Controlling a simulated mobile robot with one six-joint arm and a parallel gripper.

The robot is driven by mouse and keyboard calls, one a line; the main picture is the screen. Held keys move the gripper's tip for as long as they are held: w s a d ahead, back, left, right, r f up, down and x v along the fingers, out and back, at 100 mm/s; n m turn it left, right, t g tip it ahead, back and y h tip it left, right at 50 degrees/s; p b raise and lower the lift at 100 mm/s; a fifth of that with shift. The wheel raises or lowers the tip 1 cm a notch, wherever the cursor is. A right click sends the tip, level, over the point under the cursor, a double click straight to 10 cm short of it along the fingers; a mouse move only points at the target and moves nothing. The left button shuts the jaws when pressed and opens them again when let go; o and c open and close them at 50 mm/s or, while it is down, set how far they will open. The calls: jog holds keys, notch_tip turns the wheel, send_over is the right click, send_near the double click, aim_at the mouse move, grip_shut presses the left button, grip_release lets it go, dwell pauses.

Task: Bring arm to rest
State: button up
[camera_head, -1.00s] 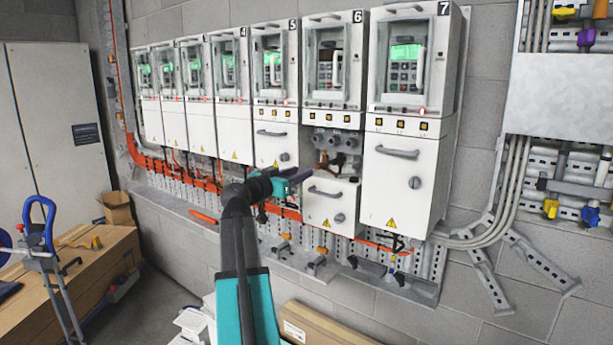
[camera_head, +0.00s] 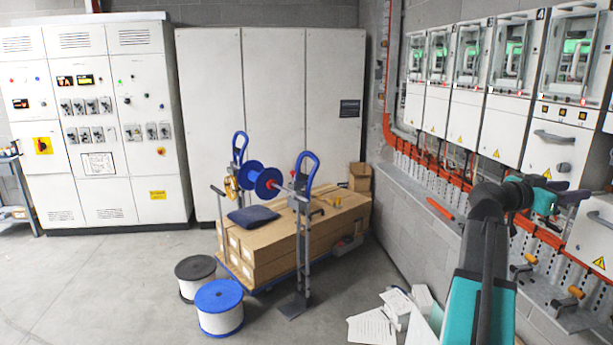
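My arm reaches up from the lower right of the picture, with teal and black links. My gripper (camera_head: 568,197) is at its far end, at the right, in front of the lower part of the drive row. Its fingers are small and dark here, and I cannot tell whether they are open or shut. No held object can be made out. The drive row (camera_head: 510,95) of white units with clear windows and green displays hangs on the grey wall behind it. The unit marked 4 (camera_head: 565,140) is just above the gripper.
A cart with long cardboard boxes (camera_head: 285,240) and blue-handled frames stands at the centre. A blue-topped spool (camera_head: 219,305) and a grey-topped spool (camera_head: 195,275) stand on the floor. Papers (camera_head: 385,318) lie near my arm. White cabinets (camera_head: 105,120) line the back. Floor at the lower left is clear.

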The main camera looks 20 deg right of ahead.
jog(key=w+a+f+n+t+y, duration=0.1)
jog(key=w+a+f+n+t, duration=0.3)
jog(key=w+f, duration=0.65)
jog(key=w+a+f+n+t+y, duration=0.1)
jog(key=w+a+f, duration=0.5)
jog(key=w+f, duration=0.45)
jog(key=w+a+f+n+y, duration=0.1)
jog(key=w+a+f+n, duration=0.1)
jog(key=a+f, duration=0.6)
jog(key=w+a+f+n+t+y, duration=0.15)
jog(key=a+f, duration=0.35)
jog(key=f, duration=0.6)
jog(key=w+a+f+n+y, duration=0.1)
jog(key=w+a+f+y, duration=0.15)
jog(key=a+f, duration=0.55)
jog(key=s+a+f+n+g+y, duration=0.15)
jog(key=s+a+f, duration=0.35)
jog(key=a+f, duration=0.65)
jog(key=s+a+f+n+g+y, duration=0.1)
jog(key=s+a+f+n+y, duration=0.15)
jog(key=s+a+f, duration=0.8)
jog(key=s+a+f+n+g+y, duration=0.2)
jog(key=s+a+f+n+y, duration=0.1)
jog(key=s+a+f, duration=0.3)
jog(key=s+a+f+n+g+y, duration=0.3)
jog(key=s+a+f, duration=0.3)
jog(key=s+a, duration=0.4)
jog(key=shift+s+a+f+n, duration=0.15)
jog(key=shift+s+f+n, duration=0.1)
jog(key=shift+s+n, duration=0.4)
